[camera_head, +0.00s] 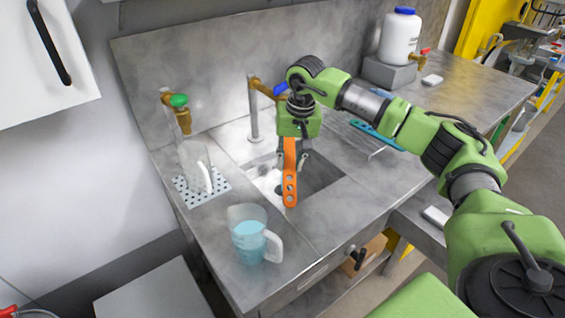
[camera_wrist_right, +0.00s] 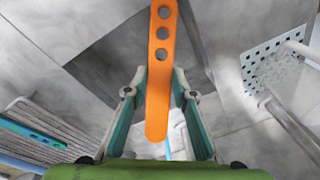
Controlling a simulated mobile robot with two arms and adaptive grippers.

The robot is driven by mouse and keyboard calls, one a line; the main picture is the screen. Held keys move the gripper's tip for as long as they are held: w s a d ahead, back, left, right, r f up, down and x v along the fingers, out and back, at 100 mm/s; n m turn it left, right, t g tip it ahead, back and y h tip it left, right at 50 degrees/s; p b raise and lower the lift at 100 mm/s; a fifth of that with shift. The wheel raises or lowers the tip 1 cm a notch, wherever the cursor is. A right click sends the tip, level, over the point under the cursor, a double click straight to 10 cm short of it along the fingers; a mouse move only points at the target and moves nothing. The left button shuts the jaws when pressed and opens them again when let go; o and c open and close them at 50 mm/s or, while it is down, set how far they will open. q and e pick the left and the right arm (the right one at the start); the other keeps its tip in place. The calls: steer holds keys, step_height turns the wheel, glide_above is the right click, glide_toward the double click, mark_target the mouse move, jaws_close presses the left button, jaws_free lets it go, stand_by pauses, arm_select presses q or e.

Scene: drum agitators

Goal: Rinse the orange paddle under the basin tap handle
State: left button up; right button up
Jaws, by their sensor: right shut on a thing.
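The orange paddle (camera_head: 290,180), a flat strip with a row of holes, hangs roughly upright from my right gripper (camera_head: 292,157), over the basin (camera_head: 325,172). My right gripper is shut on it. In the right wrist view the orange paddle (camera_wrist_right: 162,60) runs between the two fingers. The basin tap (camera_head: 258,84) is brass on a grey post, with a blue tap handle (camera_head: 281,89) just left of my right wrist. My gripper and arm partly hide the tap's outlet. I cannot tell whether water runs. My left gripper is not in view.
A clear jug (camera_head: 249,235) of blue liquid stands at the counter's front. Another clear vessel (camera_head: 195,165) stands on a perforated plate below a green-handled tap (camera_head: 178,101). A teal paddle (camera_head: 377,134) lies on the drainer to the right. A white container (camera_head: 399,38) stands at the back.

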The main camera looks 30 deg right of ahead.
mark_target(293, 188)
steer(key=shift+s+a, duration=0.3)
steer(key=shift+s, duration=0.55)
steer(key=shift+s+a, duration=0.25)
steer(key=shift+s, duration=0.6)
steer(key=shift+s+a, duration=0.3)
steer(key=shift+s, duration=0.55)
steer(key=s+a+r+p, duration=0.1)
steer(key=s+r, duration=0.3)
steer(key=shift+s+a, duration=0.25)
steer(key=shift+s, duration=0.1)
